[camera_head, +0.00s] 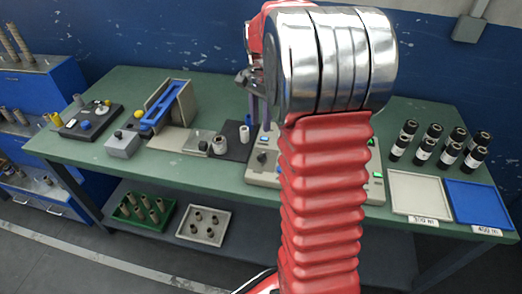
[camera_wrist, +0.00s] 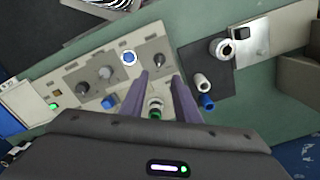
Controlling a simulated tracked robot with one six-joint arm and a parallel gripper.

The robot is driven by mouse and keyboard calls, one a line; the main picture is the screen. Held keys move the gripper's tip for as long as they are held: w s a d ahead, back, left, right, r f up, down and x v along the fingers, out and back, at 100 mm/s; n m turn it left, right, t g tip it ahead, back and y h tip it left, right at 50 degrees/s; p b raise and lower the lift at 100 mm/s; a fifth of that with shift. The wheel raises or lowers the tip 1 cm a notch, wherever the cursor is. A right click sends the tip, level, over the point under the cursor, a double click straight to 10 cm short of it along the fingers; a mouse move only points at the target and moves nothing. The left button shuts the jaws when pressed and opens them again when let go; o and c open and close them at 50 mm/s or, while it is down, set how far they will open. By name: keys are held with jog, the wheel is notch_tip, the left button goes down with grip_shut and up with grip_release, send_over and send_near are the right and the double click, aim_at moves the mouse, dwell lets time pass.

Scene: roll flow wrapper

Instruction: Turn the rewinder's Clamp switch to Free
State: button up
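The rewinder's pale control panel (camera_head: 262,181) is on the green table in the head view, partly hidden behind my red arm. The dark switch shows just beyond the gap between the fingertips. Contact is not visible.
A dark mat (camera_wrist: 212,85) with a white roll and a blue-ended roll lies beside the panel. Several black rolls (camera_head: 423,152) stand at the right, behind a grey tray (camera_head: 415,190) and a blue tray (camera_head: 484,203). A blue-sided stand (camera_head: 171,100) is further left.

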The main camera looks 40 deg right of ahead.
aim_at(261, 154)
jog(key=shift+f, duration=0.1)
notch_tip(261, 154, down, 14)
jog(key=shift+r, duration=0.2)
dwell(0.4)
grip_shut()
dwell(0.4)
